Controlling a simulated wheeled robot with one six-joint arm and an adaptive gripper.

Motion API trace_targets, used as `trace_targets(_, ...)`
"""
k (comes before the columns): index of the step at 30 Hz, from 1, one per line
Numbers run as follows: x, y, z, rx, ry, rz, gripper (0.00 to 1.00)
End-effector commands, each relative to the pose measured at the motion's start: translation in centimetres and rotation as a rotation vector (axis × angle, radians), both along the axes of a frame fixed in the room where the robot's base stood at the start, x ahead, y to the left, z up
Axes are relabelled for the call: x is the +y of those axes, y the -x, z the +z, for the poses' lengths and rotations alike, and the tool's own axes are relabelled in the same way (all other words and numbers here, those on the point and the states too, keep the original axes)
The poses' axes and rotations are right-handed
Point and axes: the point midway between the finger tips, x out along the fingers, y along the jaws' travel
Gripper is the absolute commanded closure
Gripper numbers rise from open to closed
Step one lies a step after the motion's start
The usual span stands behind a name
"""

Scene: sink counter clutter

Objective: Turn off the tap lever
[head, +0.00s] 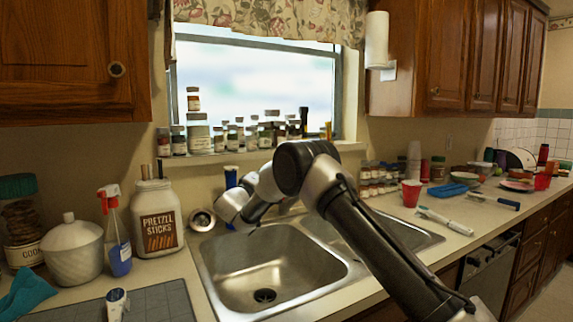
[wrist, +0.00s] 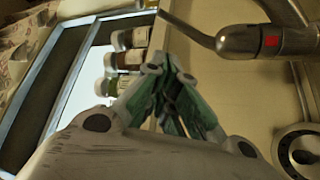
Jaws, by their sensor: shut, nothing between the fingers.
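The tap (wrist: 285,40) is a grey metal body with a red mark, at the upper right of the wrist view. A thin metal lever (wrist: 188,27) sticks out from it toward the upper left. My gripper (wrist: 178,100) has its green-padded fingers together and empty. The fingertips lie below the lever in the wrist picture, with a visible gap; I cannot tell the depth between them. In the head view my arm hides most of the tap, and my fingers cannot be made out.
The double sink (head: 225,270) lies below my arm. A round metal strainer (head: 202,220) and a pretzel jar (head: 157,222) stand left of it. Spice jars (head: 198,135) line the window sill. A red cup (head: 411,193) stands on the crowded right counter.

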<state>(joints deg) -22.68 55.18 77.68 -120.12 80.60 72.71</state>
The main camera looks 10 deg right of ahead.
Motion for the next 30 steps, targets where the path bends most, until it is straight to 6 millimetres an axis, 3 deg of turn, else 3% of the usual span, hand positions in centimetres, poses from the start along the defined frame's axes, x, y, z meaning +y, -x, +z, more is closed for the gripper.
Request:
trace_targets(3, 1.4, 0.1, 1.5, -0.129, -0.044, 0.075, 1.00)
trace_targets(8, 1.0, 0.0, 1.7, -0.184, -0.107, 0.092, 1.00)
trace_targets(26, -4.6, -7.1, 4.8, -0.185, -0.110, 0.090, 1.00)
trace_targets(30, -5.5, -6.4, 3.8, -0.179, -0.108, 0.090, 1.00)
